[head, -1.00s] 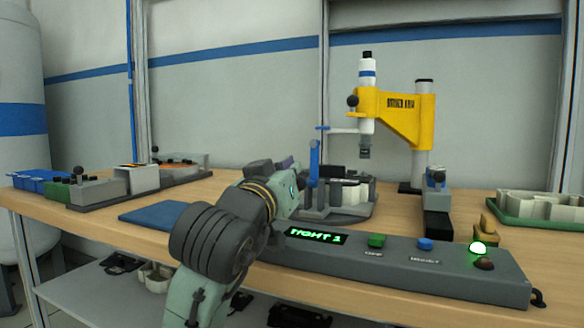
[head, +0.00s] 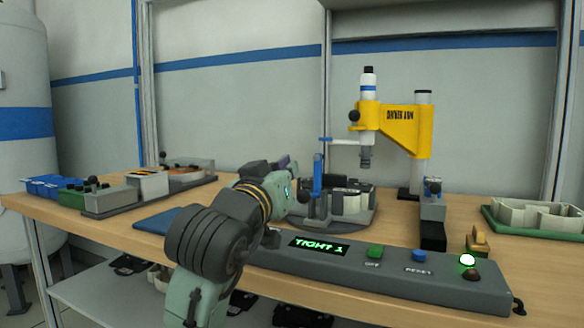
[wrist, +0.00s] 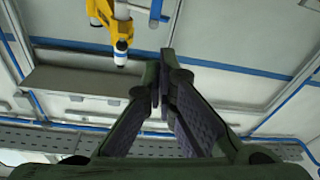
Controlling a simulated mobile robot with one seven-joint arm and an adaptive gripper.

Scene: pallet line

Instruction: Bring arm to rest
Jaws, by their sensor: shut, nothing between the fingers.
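My arm rises from the bottom of the head view and bends over the bench's front edge. My gripper (wrist: 160,92) shows in the wrist view with its two dark fingers closed together at the tips and nothing between them. In the head view my gripper is mostly hidden by my own arm, near the round fixture (head: 345,205). The wrist view looks up past the fingers at the wall and the yellow arm of the press (wrist: 98,12).
On the wooden bench (head: 70,215) stands a control panel (head: 400,272) reading "TIGHT 1" with a lit lamp (head: 467,260). The yellow press (head: 395,122) stands behind. Blue bins (head: 50,186) are at left, a green-rimmed tray (head: 535,220) at right. A blue mat (head: 158,220) lies beside my arm.

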